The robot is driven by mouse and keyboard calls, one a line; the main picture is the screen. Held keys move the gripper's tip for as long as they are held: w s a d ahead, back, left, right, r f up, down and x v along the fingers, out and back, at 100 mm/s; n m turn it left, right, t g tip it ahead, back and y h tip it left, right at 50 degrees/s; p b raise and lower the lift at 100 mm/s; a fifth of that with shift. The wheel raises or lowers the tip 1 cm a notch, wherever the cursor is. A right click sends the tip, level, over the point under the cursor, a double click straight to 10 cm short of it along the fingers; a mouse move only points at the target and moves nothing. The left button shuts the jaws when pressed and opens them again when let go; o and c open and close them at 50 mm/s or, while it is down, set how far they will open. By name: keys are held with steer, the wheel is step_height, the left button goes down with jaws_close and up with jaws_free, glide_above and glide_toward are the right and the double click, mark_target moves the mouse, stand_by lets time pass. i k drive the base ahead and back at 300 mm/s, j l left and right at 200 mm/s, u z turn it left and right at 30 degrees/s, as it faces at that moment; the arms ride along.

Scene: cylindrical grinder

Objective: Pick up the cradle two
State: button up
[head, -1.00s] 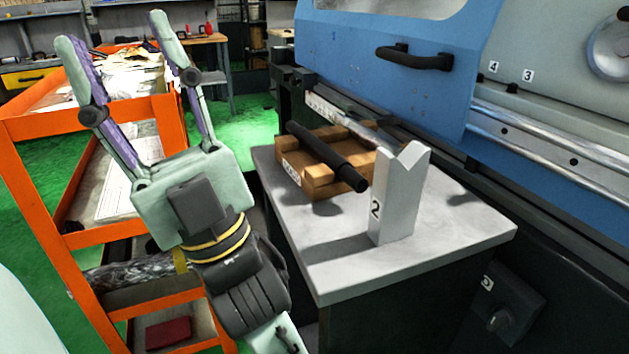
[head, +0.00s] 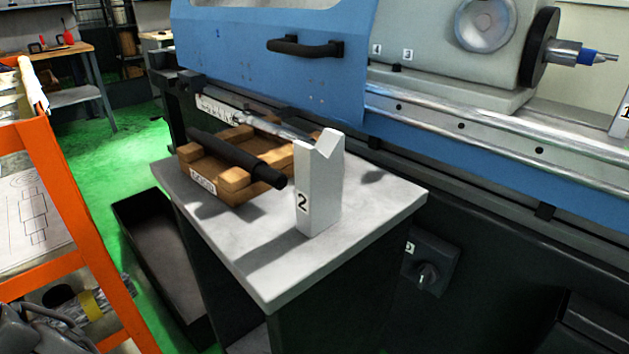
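Cradle two is a light grey upright block (head: 318,190) with a V-notch in its top and a label "2" on its side. It stands on the front part of the grey table top (head: 270,275), to the right of a wooden rack. Nothing is touching it from above.
The wooden rack (head: 232,183) holds a black bar (head: 235,157) and a shiny one. The blue machine door (head: 270,60) and rails (head: 470,130) stand behind. An orange shelf (head: 95,250) and dark bin (head: 165,260) are left. Another block labelled "1" (head: 622,122) shows far right.

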mark_target(318, 169)
steer(key=k+j+z, duration=0.1)
steer(key=z, duration=0.35)
steer(key=k+j+z, duration=0.15)
steer(key=z, duration=0.3)
steer(key=k+j+z, duration=0.1)
steer(key=z, duration=0.35)
steer(key=k, duration=0.05)
